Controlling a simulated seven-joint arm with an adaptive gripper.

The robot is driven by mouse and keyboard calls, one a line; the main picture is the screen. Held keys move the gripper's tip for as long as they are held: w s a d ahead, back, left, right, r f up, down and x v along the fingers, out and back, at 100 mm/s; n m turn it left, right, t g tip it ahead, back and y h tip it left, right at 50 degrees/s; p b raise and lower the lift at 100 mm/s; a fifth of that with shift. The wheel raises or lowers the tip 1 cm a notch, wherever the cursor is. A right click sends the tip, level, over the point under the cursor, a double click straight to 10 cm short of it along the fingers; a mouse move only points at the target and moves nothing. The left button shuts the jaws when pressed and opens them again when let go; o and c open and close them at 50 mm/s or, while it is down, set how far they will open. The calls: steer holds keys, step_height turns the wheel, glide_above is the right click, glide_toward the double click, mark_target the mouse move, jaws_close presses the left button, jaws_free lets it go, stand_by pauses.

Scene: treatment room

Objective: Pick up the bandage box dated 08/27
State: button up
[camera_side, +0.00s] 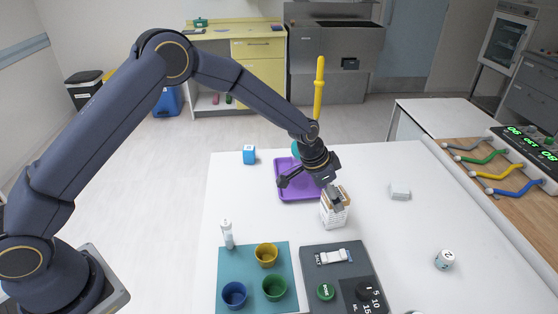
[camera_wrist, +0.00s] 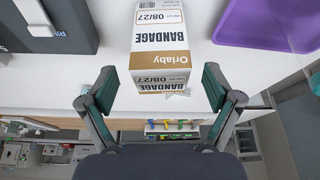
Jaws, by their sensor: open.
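The bandage box (camera_wrist: 160,38) is white with a brown band, and "BANDAGE" and "08/27" read upside down on it in the wrist view. In the side view the white box (camera_side: 334,214) stands on the white table just right of the purple tray. My gripper (camera_side: 309,189) is open, close above the table at the box's upper left. In the wrist view my gripper's (camera_wrist: 160,88) fingers are spread wide, and the near end of the box shows in the gap between them. Neither finger visibly grips it, and part of the box is hidden by a finger in the side view.
The purple tray (camera_side: 290,192) lies left of the box. The table's right part is mostly clear.

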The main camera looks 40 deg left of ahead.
mark_target(330, 220)
steer(key=x, duration=0.5)
steer(key=shift+w+d+r, duration=0.15)
steer(key=shift+w+d, duration=0.05)
steer(key=shift+w, duration=0.15)
steer(key=c, duration=1.3)
steer(key=shift+r, duration=0.1)
